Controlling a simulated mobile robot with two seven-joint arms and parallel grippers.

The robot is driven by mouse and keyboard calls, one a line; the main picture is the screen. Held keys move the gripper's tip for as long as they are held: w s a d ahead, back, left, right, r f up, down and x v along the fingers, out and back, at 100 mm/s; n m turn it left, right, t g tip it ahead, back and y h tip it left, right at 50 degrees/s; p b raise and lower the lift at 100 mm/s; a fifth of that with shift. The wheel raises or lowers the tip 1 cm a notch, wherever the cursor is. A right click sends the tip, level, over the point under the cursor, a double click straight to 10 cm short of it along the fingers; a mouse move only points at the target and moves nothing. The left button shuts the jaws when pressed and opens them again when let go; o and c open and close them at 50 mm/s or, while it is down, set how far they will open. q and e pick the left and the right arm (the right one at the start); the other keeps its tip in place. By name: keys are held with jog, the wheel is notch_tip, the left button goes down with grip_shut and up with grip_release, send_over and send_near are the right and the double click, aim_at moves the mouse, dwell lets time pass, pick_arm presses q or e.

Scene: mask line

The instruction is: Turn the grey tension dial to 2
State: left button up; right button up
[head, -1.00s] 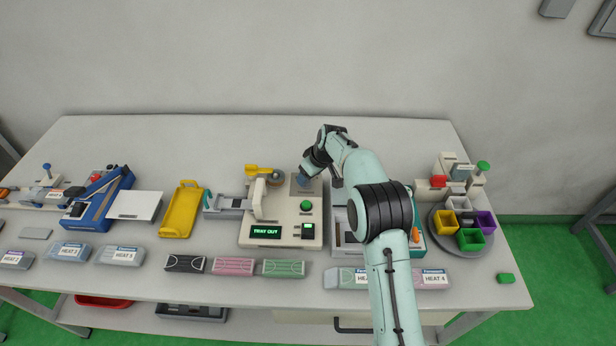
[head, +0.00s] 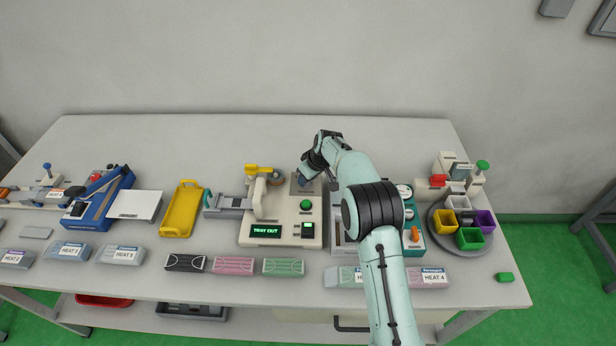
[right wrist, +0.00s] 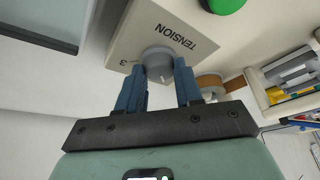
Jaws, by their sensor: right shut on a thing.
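The grey tension dial (right wrist: 158,62) sits on a beige face marked TENSION in the right wrist view. A "3" is readable beside it; other numbers are hidden or too small to read. My right gripper (right wrist: 160,82) has its blue fingers shut on the dial, one on each side. In the head view my right gripper (head: 306,176) is at the back right of the beige machine (head: 284,212), and the dial is hidden behind it. My left gripper is not in view.
A green button (head: 306,205) and a lit display (head: 266,231) are on the machine. A yellow tray (head: 181,210) lies to its left. A round grey tray (head: 484,247) with coloured cups stands right of my arm.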

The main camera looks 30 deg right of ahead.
jog(key=m, duration=0.2)
jog(key=m+h, duration=0.1)
jog(key=shift+a+r+m+p, duration=0.1)
jog(key=shift+a+m+p, duration=0.1)
jog(key=shift+m+p, duration=0.2)
jog(key=m+h+p, duration=0.1)
jog(key=m, duration=0.2)
jog(key=shift+w+a+h, duration=0.1)
jog(key=shift+h, duration=0.3)
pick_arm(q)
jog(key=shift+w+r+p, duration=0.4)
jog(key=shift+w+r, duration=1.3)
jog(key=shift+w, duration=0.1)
pick_arm(e)
jog(key=shift+m+g+h, duration=0.3)
jog(key=shift+m+h, duration=0.2)
jog(key=shift+m, duration=1)
jog(key=o, duration=1)
jog(key=shift+o, duration=0.2)
